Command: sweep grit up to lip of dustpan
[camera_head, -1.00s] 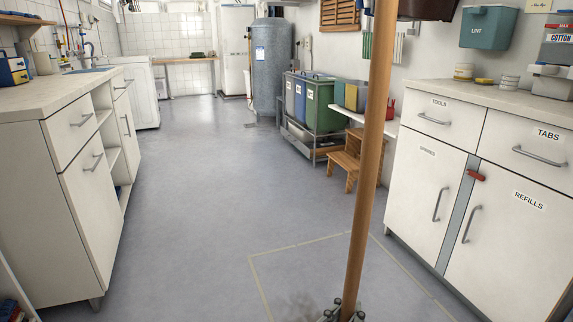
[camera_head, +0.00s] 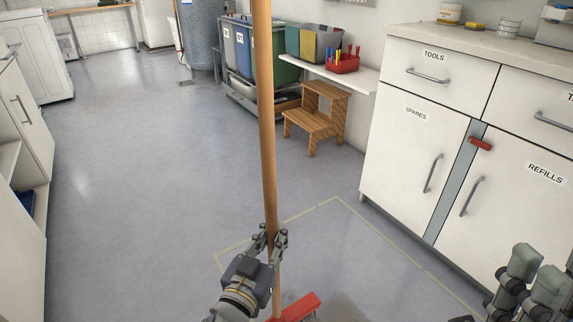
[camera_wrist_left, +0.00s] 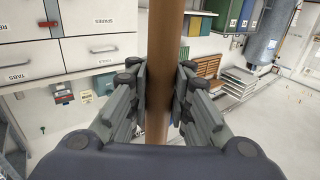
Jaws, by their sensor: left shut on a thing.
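The broom's wooden handle (camera_head: 265,120) stands nearly upright in the head view, with its red head (camera_head: 296,308) at the bottom edge. My left gripper (camera_head: 268,240) is shut around the lower handle; in the left wrist view its fingers (camera_wrist_left: 165,105) close on both sides of the handle (camera_wrist_left: 166,40). A faint darker patch, possibly grit (camera_head: 345,305), lies on the floor right of the broom head, partly cut off. I see no dustpan. Part of my right gripper (camera_head: 525,285) shows at the lower right, its fingertips unclear.
A taped outline (camera_head: 335,200) marks the floor around the broom head. The white cabinet (camera_head: 410,150) stands to the right, a wooden step stool (camera_head: 318,120) behind. Bins (camera_head: 240,50) stand at the back. Open floor (camera_head: 140,150) lies to the left.

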